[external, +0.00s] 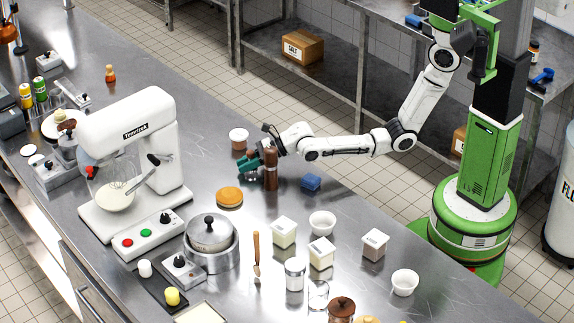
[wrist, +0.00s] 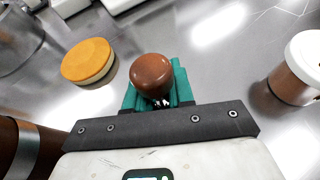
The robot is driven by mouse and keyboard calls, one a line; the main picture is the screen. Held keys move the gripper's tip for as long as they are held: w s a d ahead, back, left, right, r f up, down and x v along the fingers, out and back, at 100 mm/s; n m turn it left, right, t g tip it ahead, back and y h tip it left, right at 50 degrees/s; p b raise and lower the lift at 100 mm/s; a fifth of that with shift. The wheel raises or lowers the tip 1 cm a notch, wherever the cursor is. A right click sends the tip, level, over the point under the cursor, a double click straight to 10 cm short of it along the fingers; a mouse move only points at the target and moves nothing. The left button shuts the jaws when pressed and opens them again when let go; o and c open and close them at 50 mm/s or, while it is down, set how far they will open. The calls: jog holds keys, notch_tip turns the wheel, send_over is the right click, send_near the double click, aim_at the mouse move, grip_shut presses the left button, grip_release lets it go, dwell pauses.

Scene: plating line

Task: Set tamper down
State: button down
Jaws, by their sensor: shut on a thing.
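My gripper (external: 250,163) is low over the steel counter (external: 340,220), beside a tall brown mill. In the wrist view, its teal fingers (wrist: 155,92) are shut around the tamper (wrist: 152,73), whose rounded brown wooden knob shows between them. The tamper's lower part is hidden under the knob and fingers, so I cannot tell whether it touches the counter. In the external view I cannot make out the tamper clearly at the fingers.
The brown mill (external: 271,170) stands close by the gripper. A white-lidded brown jar (external: 238,139) is behind it and an orange-topped round tub (external: 229,197) in front. A blue block (external: 311,182) lies to the right. The stand mixer (external: 135,150) is to the left. Bare counter lies between them.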

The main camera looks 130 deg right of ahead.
jog(key=shift+f, duration=0.45)
jog(key=c, duration=1)
grip_release()
jog(key=shift+f, duration=0.1)
